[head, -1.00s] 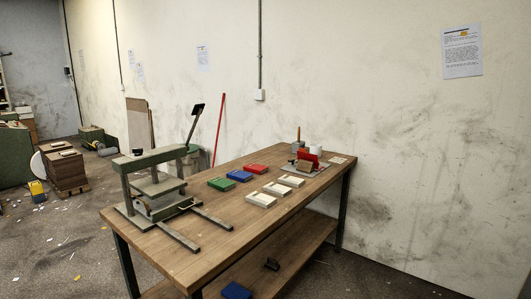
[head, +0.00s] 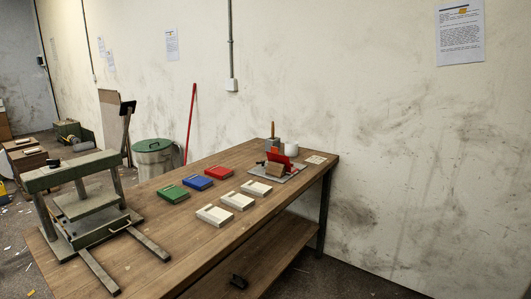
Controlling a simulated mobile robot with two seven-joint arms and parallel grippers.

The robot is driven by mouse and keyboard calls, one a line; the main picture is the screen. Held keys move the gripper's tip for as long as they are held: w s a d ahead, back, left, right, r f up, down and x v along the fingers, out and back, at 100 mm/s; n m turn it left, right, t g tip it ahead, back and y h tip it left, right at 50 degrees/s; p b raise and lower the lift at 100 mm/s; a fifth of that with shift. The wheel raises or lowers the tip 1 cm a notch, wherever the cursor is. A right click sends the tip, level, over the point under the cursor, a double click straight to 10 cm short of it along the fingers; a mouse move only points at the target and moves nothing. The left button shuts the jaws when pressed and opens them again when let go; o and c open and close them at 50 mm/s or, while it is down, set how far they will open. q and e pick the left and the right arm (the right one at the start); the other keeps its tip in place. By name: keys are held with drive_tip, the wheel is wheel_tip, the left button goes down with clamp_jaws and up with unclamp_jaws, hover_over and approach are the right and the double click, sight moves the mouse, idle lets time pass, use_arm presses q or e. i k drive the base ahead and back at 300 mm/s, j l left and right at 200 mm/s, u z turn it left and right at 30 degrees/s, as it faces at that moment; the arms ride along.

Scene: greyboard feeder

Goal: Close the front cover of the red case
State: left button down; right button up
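A flat red case (head: 219,172) lies on the wooden table, at the far end of a row with a blue case (head: 198,183) and a green case (head: 173,194). It looks shut, but it is small in view. Farther back, a red piece (head: 282,156) stands tilted up on a grey board (head: 291,177), behind a brown block (head: 275,170). I cannot tell whether this piece is an open cover. Neither of my grippers is in view.
Several white trays (head: 238,201) lie in front of the coloured cases. A grey-green press (head: 75,204) stands at the table's (head: 165,238) left end. A white cup (head: 291,149) stands near the back. A green-lidded bin (head: 153,154) is behind the table.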

sight(277, 158)
drive_tip(key=i+l+u, duration=0.2)
drive_tip(key=i+l, duration=1.35)
drive_tip(key=l, duration=0.2)
drive_tip(key=i+l, duration=0.4)
drive_tip(key=l+u, duration=0.05)
drive_tip(key=l, duration=0.05)
